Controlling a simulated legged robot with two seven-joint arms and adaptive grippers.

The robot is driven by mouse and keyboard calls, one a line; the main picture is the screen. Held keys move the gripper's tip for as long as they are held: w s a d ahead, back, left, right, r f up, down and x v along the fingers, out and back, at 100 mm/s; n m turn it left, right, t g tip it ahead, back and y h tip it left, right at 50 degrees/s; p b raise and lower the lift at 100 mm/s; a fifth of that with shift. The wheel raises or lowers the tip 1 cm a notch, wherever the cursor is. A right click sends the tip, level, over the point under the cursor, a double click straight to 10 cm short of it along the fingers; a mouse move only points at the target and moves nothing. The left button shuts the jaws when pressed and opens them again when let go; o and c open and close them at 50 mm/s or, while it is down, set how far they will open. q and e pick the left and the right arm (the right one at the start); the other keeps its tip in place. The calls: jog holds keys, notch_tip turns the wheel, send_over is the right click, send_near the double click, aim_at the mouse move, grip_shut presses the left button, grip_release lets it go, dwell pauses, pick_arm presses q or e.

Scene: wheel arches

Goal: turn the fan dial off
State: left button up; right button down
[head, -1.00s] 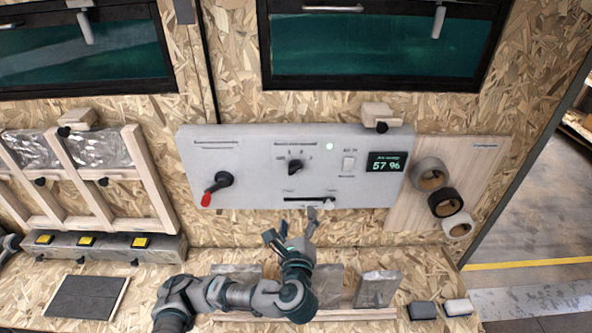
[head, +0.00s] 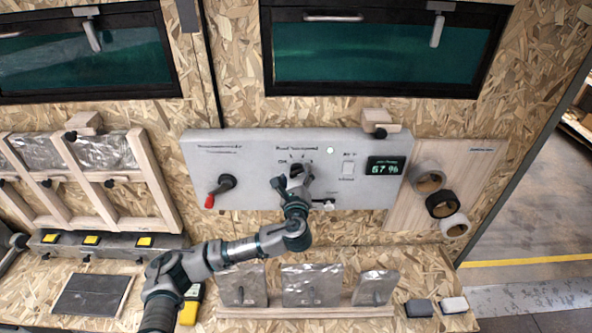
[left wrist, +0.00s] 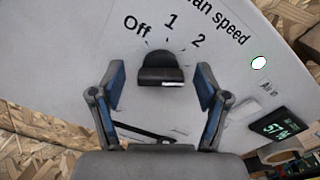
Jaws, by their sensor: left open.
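The fan dial (head: 297,170) is a black knob on the grey control panel (head: 245,150), under a printed label. In the left wrist view the dial (left wrist: 160,72) sits under the marks "Off", "1" and "2" of the "fan speed" scale; I cannot tell which mark it points at. My left gripper (head: 293,184) is in front of the panel at the dial. In the left wrist view its open fingers (left wrist: 160,80) stand on both sides of the dial, with gaps, apparently not touching it. My right gripper is not in view.
A red-handled rotary switch (head: 222,188) is left of the dial. A slider (head: 326,204) is below right, partly behind my gripper. A white rocker switch (head: 347,169) and a lit display (head: 384,166) are to the right. Tape rolls (head: 443,203) hang further right.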

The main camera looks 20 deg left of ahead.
pick_arm(q)
jog(key=shift+w+a, duration=0.15)
jog(key=shift+w, duration=0.45)
jog(key=c, duration=1.2)
